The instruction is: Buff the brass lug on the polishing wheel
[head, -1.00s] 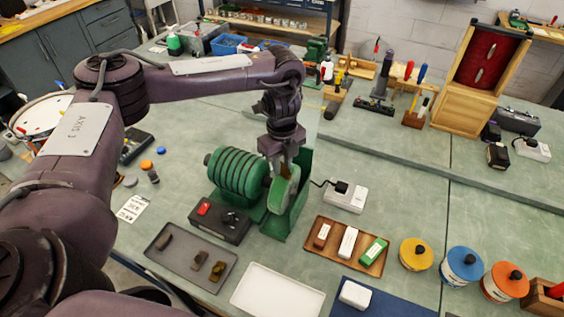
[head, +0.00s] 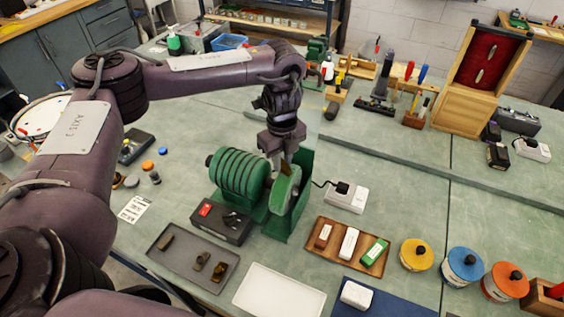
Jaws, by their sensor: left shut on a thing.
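My left gripper (head: 284,162) points down at the top of the green-sided polishing wheel (head: 285,191). It is shut on a small piece, taken to be the brass lug, which is mostly hidden between the fingers and the wheel. I cannot tell whether the piece touches the wheel. The wheel sits at the right end of the green ribbed motor (head: 238,172), with a green guard (head: 301,185) behind and beside it. A dark switch box (head: 221,223) with a red button stands in front of the motor. My right gripper is out of view.
A grey tray (head: 180,266) holds several small dark brownish pieces. An empty white tray (head: 279,291) lies beside it. A wooden tray (head: 345,262) holds three compound bars. Yellow (head: 417,255), blue (head: 463,267) and orange (head: 505,282) tins stand at the right.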

